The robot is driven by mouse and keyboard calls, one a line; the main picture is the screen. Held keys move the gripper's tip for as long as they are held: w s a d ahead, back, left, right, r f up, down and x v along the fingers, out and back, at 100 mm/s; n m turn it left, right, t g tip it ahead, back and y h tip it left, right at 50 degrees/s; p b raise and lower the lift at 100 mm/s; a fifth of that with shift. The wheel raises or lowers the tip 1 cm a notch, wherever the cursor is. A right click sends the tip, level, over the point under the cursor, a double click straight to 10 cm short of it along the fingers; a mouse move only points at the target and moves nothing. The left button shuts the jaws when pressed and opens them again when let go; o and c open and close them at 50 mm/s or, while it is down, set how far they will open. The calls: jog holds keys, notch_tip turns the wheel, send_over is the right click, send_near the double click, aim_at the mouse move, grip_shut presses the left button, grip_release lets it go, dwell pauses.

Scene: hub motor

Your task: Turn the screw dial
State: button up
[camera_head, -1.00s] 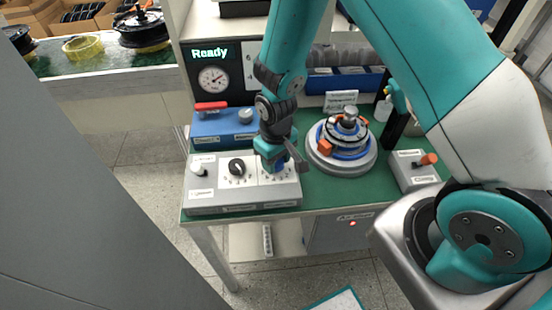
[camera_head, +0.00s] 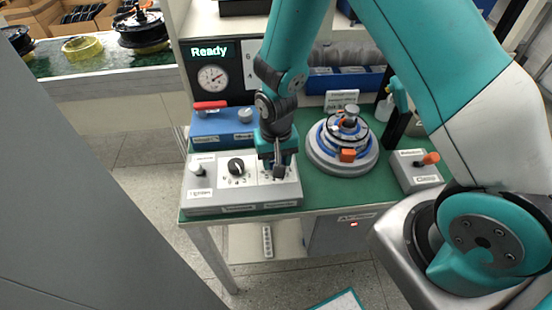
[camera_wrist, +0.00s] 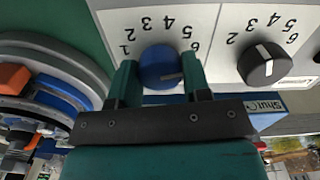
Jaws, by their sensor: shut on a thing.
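The blue dial (camera_wrist: 160,67) sits on the pale face of the grey control box (camera_head: 215,203), with numbers around it. My gripper (camera_wrist: 159,70) is shut on this blue dial, one finger on each side of its rim. In the head view my gripper (camera_head: 279,168) points down over the right part of the box and hides the dial. A black dial (camera_wrist: 262,64) with a white pointer line is beside it; it also shows in the head view (camera_head: 236,166). I cannot read which dial is labelled as the screw dial.
A round hub motor fixture (camera_head: 343,145) with an orange block stands right of the box. A blue box with a red handle (camera_head: 210,105) is behind, below a "Ready" display (camera_head: 210,53). A lever box (camera_head: 414,170) is at the right. Green table shows between them.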

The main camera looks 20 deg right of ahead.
dwell(0.4)
jog(key=o, duration=0.9)
notch_tip(320, 180, up, 18)
jog(key=shift+f+b, duration=0.25)
jog(key=shift+b, duration=0.75)
